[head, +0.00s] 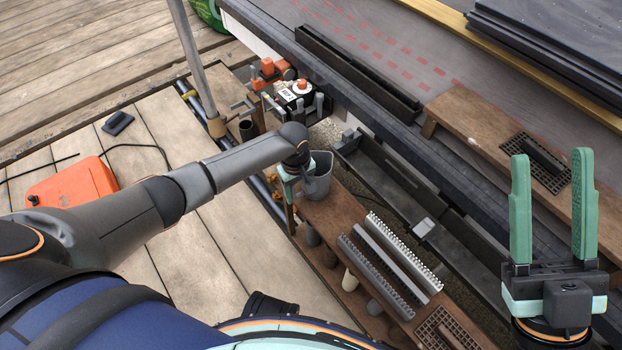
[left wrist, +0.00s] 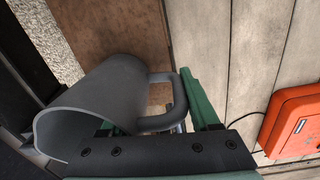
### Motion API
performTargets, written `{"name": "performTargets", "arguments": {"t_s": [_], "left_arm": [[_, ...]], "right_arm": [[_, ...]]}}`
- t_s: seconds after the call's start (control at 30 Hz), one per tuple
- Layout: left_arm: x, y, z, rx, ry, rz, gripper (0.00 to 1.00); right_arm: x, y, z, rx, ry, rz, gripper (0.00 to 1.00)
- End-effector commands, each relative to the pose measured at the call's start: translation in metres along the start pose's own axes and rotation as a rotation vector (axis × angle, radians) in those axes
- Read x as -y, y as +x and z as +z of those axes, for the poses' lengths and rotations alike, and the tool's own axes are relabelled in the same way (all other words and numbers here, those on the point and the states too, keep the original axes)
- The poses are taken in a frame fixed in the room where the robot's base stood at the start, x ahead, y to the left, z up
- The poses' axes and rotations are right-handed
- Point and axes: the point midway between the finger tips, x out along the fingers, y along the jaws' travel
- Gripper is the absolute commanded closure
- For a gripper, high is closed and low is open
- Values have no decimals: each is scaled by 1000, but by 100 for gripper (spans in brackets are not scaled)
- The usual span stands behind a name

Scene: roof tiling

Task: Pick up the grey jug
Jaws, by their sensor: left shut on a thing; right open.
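The grey jug (head: 318,176) stands on the brown plank shelf, left of the ridged grey strips in the head view. In the left wrist view the jug (left wrist: 100,105) fills the left half, its handle (left wrist: 178,104) toward the right. My left gripper (head: 290,180) is at the jug's left side in the head view, shut on its handle. Its green fingers (left wrist: 195,98) show on either side of the handle in the left wrist view. The jug's base is partly hidden. My right gripper (head: 550,205) is open and empty at the right, pointing up.
Ridged grey strips (head: 392,262) lie on the plank (head: 335,213) right of the jug. A dark trough (head: 395,180) runs behind it. An orange case (head: 72,184) sits on the decking at left. Small tools and a labelled device (head: 290,97) stand beyond the jug.

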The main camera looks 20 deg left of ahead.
Motion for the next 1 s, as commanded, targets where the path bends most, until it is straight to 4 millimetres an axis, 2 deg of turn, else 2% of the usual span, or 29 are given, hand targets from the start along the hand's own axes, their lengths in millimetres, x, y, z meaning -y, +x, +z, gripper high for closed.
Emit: {"name": "performTargets", "arguments": {"t_s": [0.1,0.67,1.0], "left_arm": [[0,0,0,1,0,-1,100],[0,-3,0,1,0,0,100],[-1,-26,0,0,0,1,100]], "right_arm": [[0,0,0,-1,0,0,50],[-1,2,-2,-1,0,1,50],[-9,15,-16,-8,8,8,50]]}}
